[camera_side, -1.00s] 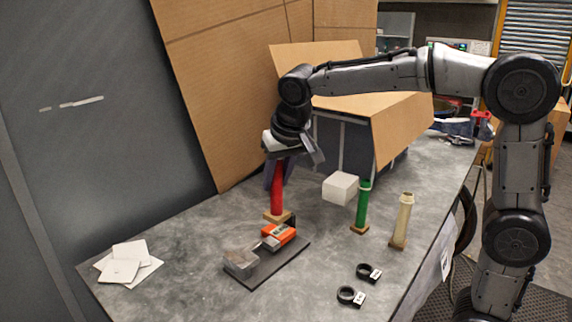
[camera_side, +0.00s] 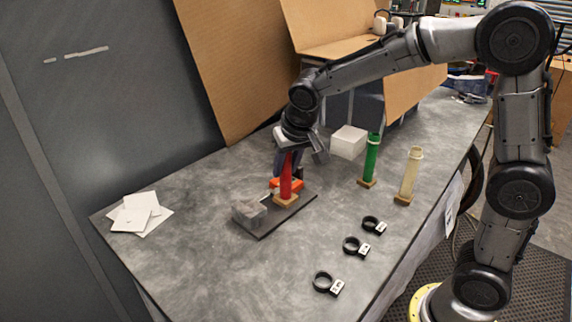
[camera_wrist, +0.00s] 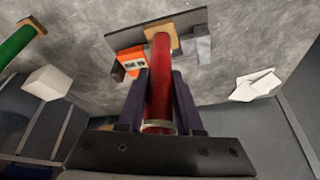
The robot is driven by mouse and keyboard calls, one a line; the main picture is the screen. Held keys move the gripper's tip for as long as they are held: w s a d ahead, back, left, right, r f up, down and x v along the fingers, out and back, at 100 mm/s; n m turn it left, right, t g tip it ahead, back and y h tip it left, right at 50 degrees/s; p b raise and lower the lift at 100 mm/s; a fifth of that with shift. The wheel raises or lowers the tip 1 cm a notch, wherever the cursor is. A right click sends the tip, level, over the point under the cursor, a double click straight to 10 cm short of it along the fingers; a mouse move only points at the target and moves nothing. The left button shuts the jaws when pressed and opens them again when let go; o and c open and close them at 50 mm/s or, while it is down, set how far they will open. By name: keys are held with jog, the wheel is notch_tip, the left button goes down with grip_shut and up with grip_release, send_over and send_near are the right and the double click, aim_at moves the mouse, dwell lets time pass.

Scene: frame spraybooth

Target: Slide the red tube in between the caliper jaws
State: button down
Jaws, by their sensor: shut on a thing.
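The red tube (camera_side: 286,178) is upright with a square wooden base (camera_side: 285,200). My gripper (camera_side: 287,155) is shut on its upper part; the wrist view shows both fingers (camera_wrist: 160,98) against the tube (camera_wrist: 162,75). The caliper sits on a dark plate (camera_side: 268,228): an orange body (camera_side: 283,184) with a small display, and a grey block (camera_side: 249,213) at the other end. In the wrist view the tube's base (camera_wrist: 165,38) lies between the orange body (camera_wrist: 132,62) and the grey block (camera_wrist: 200,48). I cannot tell whether the base touches the plate. The tube partly hides the orange body.
A green tube (camera_side: 371,160) and a cream tube (camera_side: 410,175) stand to the right. A white block (camera_side: 348,142) is behind. Black rings with tags (camera_side: 328,284) lie at the front right. White cards (camera_side: 140,213) lie at the left. Bare table lies in front.

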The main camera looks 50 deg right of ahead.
aim_at(286, 189)
jog(key=shift+f, duration=3.2)
jog(key=w, duration=0.6)
dwell(1.2)
jog(key=shift+d, duration=0.1)
jog(key=c, duration=0.5)
grip_release()
jog(key=v, duration=1.3)
jog(key=shift+s+r, duration=0.2)
jog(key=shift+r, duration=0.15)
